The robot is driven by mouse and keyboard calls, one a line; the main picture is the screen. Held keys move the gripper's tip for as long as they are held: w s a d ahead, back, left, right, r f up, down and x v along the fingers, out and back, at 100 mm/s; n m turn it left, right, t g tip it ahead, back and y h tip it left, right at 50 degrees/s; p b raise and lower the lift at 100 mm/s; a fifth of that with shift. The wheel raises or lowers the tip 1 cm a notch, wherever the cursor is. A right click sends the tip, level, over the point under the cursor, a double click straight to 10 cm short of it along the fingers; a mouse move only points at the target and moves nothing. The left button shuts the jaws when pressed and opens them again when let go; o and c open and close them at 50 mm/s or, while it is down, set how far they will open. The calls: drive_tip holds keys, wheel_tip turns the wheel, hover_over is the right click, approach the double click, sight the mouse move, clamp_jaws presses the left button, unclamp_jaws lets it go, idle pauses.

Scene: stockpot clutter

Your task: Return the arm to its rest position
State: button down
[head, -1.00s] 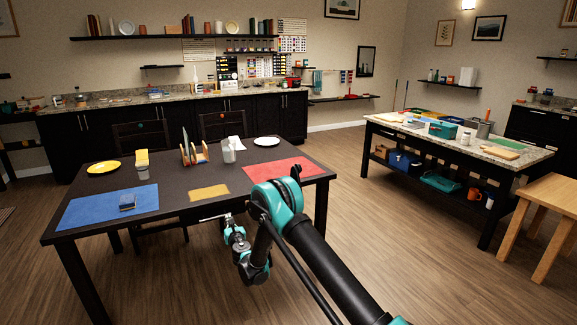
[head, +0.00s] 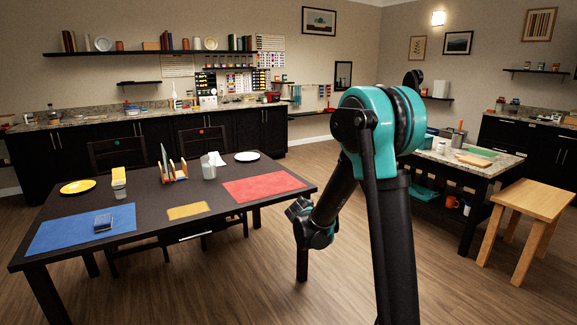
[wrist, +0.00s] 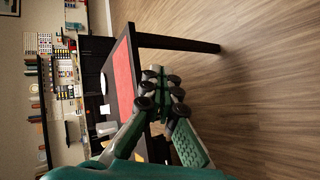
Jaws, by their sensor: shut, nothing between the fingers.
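My arm is the teal and black one in the head view, raised high at its teal elbow joint on the right of the table. Its forearm slopes down to the left, ending beside the table's right front corner, above the floor. In the wrist view my gripper (wrist: 162,88) is shut and empty, its green and dark fingers together. It is apart from the dark table (wrist: 121,62), which shows sideways behind it. In the head view the fingers are too small or hidden to make out.
The dark table (head: 145,205) holds a red mat (head: 262,185), a blue mat (head: 80,229), a yellow plate (head: 77,187) and a white plate (head: 247,156). A wooden stool (head: 540,200) and a stone-topped counter (head: 452,165) stand right. Floor between table and stool is open.

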drive_tip(key=s+d+f+m+g, duration=0.15)
drive_tip(key=s+d+m, duration=0.3)
drive_tip(key=s, duration=0.45)
drive_tip(key=s+d+m+g, duration=0.35)
drive_tip(key=s+d, duration=0.25)
drive_tip(key=s, duration=0.3)
drive_tip(key=s+f+m+g+y, duration=0.1)
drive_tip(key=s+m, duration=0.3)
drive_tip(key=s, duration=0.6)
drive_tip(key=s+f+m+g+y, duration=0.1)
drive_tip(key=s+f+m, duration=0.2)
drive_tip(key=s, duration=0.7)
drive_tip(key=shift+s+d+f+m+g, duration=0.2)
drive_tip(key=shift+d+f+m+g, duration=0.15)
drive_tip(key=shift+f, duration=0.5)
